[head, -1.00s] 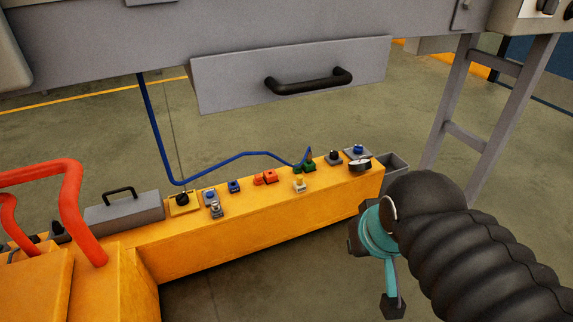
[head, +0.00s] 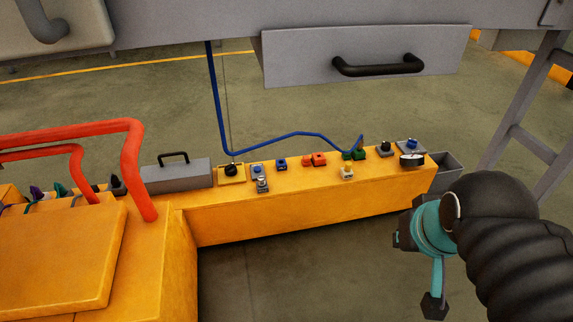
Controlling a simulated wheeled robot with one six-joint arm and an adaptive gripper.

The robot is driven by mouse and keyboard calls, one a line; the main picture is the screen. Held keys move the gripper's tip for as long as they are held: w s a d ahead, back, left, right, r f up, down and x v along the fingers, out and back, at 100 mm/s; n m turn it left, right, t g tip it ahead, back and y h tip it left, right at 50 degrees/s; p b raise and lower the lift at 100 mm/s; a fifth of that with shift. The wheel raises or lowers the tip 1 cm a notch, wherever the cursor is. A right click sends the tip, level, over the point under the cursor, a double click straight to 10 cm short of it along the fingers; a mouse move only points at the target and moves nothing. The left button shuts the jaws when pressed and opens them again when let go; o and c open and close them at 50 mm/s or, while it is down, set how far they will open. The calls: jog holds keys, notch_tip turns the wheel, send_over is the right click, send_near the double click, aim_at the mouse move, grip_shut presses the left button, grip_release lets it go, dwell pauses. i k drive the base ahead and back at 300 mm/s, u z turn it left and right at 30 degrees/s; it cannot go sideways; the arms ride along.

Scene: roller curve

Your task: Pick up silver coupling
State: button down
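A small silver-grey fitting (head: 262,185), which looks like the silver coupling, stands near the front edge of the yellow ledge (head: 300,204). It is just in front of a blue-topped grey piece (head: 257,170).
Orange-red rails (head: 130,165) rise at the left, beside a grey handled box (head: 176,174). Several small blue, orange, green and black fittings line the ledge. A blue hose (head: 218,100) drops onto it. A grey drawer (head: 365,55) overhangs behind; a grey bin (head: 447,172) stands right.

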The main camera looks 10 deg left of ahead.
aim_at(359, 147)
jog(key=z, duration=1.55)
jog(key=i, duration=1.45)
jog(key=u, duration=2.7)
